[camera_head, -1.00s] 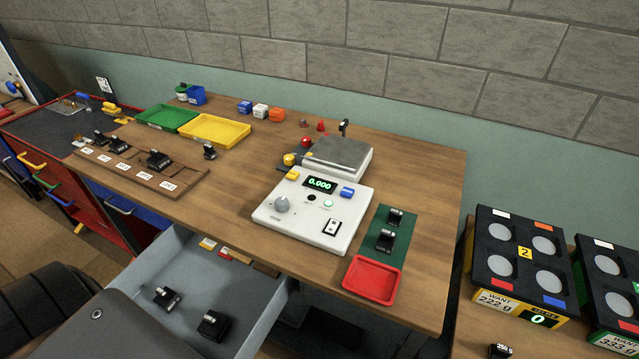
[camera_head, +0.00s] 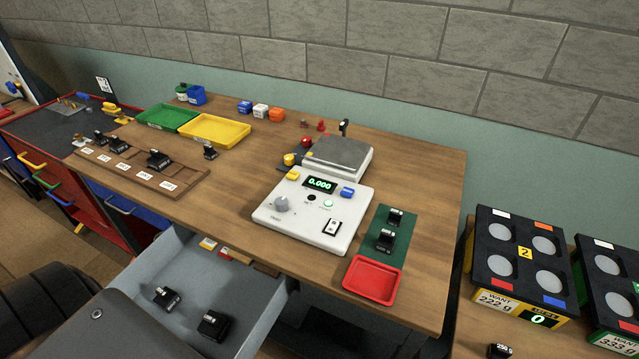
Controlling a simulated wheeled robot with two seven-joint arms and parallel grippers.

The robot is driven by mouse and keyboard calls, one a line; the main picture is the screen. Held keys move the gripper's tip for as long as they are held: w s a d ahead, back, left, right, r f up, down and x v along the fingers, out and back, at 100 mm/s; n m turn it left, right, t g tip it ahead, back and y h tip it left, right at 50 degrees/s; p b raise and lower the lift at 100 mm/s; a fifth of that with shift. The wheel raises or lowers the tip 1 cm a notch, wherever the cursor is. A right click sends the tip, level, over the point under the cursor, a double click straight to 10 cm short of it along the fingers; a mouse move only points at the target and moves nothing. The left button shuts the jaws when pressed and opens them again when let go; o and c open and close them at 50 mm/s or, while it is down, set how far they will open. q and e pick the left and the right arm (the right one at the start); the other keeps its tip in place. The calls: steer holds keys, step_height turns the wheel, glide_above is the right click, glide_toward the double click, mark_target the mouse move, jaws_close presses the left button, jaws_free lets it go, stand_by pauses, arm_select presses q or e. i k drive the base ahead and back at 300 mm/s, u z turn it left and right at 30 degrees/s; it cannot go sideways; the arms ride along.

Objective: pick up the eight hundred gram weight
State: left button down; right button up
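Several black weights with small pale labels are in view, but the labels are too small for me to tell which is the eight hundred gram one. Some stand on the wooden rack (camera_head: 128,182) at the left, including a larger one (camera_head: 158,159); another weight (camera_head: 210,152) stands beside it. Two weights (camera_head: 165,298) (camera_head: 213,323) lie in the open grey drawer (camera_head: 245,296). Two more (camera_head: 395,217) (camera_head: 386,240) are on the green mat (camera_head: 377,252), and one (camera_head: 499,351) is at the lower right. Neither of my grippers is in view.
A white scale (camera_head: 312,213) reading 0.000 stands mid-table, with a red tray (camera_head: 372,280) to its right. Green (camera_head: 166,118) and yellow (camera_head: 214,130) trays sit behind. Black stations (camera_head: 523,258) stand at the right. The open drawer juts out in front of the table.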

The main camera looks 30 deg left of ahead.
mark_target(166, 300)
steer(key=u, duration=0.55)
steer(key=k, duration=0.7)
steer(key=u, duration=1)
steer(key=k, duration=0.65)
steer(key=u, duration=0.1)
steer(key=i, duration=1.15)
steer(key=u, duration=0.45)
